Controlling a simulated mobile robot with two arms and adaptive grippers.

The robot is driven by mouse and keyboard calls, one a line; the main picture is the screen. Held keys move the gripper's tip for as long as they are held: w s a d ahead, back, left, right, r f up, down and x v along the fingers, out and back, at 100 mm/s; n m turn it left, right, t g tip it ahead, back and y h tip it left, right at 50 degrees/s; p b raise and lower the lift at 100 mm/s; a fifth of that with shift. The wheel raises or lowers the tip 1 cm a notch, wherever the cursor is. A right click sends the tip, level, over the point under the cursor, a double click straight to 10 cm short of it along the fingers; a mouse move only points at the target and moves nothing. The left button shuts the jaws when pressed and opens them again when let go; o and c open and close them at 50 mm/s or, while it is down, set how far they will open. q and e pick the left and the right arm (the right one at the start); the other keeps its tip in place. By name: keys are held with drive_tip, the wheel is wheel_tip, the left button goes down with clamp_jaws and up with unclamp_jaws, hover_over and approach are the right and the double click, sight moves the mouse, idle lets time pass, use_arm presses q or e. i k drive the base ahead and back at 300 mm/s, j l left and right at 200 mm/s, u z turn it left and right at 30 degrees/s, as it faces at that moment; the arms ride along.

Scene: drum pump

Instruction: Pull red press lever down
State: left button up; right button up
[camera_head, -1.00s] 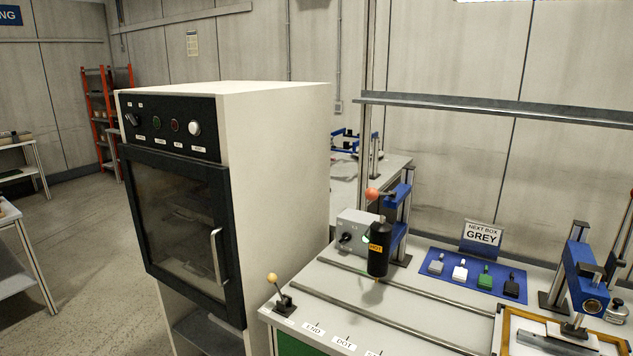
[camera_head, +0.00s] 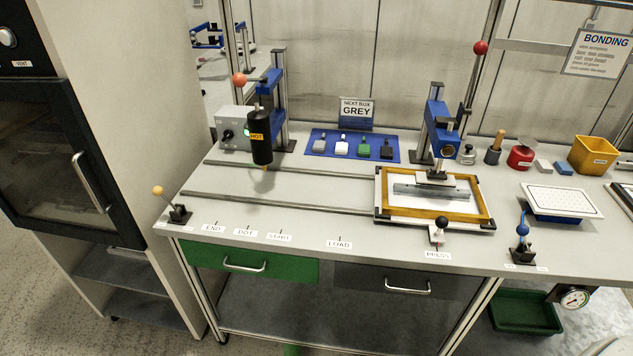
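The press lever is a dark rod with a red ball knob (camera_head: 480,47) on top. It stands nearly upright at the right of the blue press (camera_head: 437,132). The press is mounted on a post at the back right of the bench. Below it, a wooden-framed tray (camera_head: 484,204) sits at the PRESS label (camera_head: 438,254), with a grey metal bar (camera_head: 432,191) across its white inside. Another lever with an orange-red ball (camera_head: 239,79) belongs to the black unit marked HOT (camera_head: 261,150) on the left. Neither gripper is in view.
A NEXT BOX GREY sign (camera_head: 357,112) stands behind a blue mat (camera_head: 315,137) with several small coloured boxes. A yellow-knobbed lever (camera_head: 158,191) and a blue-knobbed lever (camera_head: 521,230) stand at the front edge. A yellow bin (camera_head: 593,155) is at the right. A cabinet stands left of the bench.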

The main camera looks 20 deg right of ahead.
sight(481, 47)
drive_tip(key=z, duration=1.55)
drive_tip(key=i+l+u, duration=0.1)
drive_tip(key=i+l, duration=0.3)
drive_tip(key=l, duration=0.2)
drive_tip(key=i+l+u, duration=0.15)
drive_tip(key=l, duration=0.2)
drive_tip(key=i+l+u, duration=0.1)
drive_tip(key=i+l, duration=0.25)
drive_tip(key=l, duration=0.3)
drive_tip(key=i+l+u, duration=0.15)
drive_tip(key=l, duration=0.2)
